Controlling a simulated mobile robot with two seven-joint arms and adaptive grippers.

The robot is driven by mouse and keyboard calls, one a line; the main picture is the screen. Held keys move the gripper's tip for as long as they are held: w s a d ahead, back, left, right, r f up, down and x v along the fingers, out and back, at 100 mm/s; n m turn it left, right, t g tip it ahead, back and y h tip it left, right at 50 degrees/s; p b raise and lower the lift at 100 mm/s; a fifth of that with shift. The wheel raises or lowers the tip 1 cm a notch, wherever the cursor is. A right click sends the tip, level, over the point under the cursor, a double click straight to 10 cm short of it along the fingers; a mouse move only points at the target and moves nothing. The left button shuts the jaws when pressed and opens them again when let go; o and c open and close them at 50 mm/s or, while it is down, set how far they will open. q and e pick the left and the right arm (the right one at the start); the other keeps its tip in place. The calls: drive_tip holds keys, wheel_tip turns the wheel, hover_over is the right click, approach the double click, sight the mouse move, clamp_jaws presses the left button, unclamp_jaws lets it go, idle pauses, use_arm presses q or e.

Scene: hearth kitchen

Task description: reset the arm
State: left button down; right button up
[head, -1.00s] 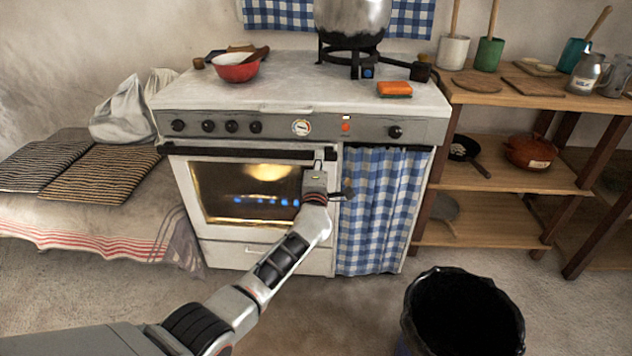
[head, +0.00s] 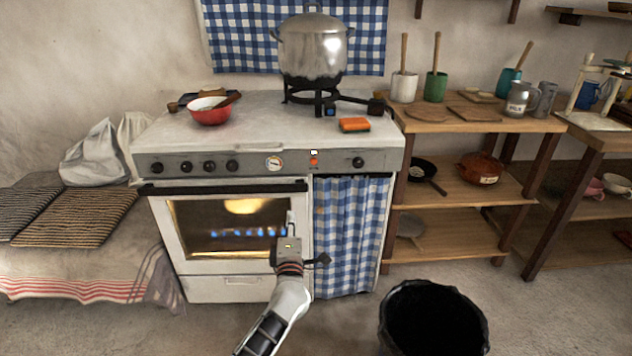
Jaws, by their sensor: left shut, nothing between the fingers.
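My left arm comes in from the bottom of the head view. Its gripper (head: 291,222) is shut and empty, in front of the lower right part of the oven door (head: 165,225). The fingers point up toward the stove. I cannot tell how far the gripper is from the door. The oven door is shut, and a lit glow and blue flames show through its glass. My right gripper is not in view.
The stove top (head: 255,130) holds a red bowl (head: 209,111), an orange sponge (head: 354,125) and a large pot (head: 313,45) on a burner. A black bin (head: 385,318) stands at the lower right. Wooden shelves (head: 470,196) are on the right, a bench (head: 60,265) on the left.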

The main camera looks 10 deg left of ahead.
use_arm(q)
drive_tip(key=s+f+m+g+h+p, duration=0.2)
drive_tip(key=s+m, duration=0.6)
drive_tip(key=s, duration=0.8)
drive_tip(key=s+f+m+g+h+p, duration=0.2)
drive_tip(key=s+f+m+p, duration=0.3)
drive_tip(key=s, duration=1.1)
drive_tip(key=s+f+m+g+h+p, duration=0.2)
drive_tip(key=s+f+m+g+p, duration=0.1)
drive_tip(key=s+m, duration=0.9)
drive_tip(key=s+p, duration=0.1)
drive_tip(key=s, duration=0.3)
drive_tip(key=shift+s+d+f+g+h, duration=0.15)
drive_tip(key=shift+s+d+g+h, duration=0.05)
drive_tip(key=shift+s+g+h, duration=0.2)
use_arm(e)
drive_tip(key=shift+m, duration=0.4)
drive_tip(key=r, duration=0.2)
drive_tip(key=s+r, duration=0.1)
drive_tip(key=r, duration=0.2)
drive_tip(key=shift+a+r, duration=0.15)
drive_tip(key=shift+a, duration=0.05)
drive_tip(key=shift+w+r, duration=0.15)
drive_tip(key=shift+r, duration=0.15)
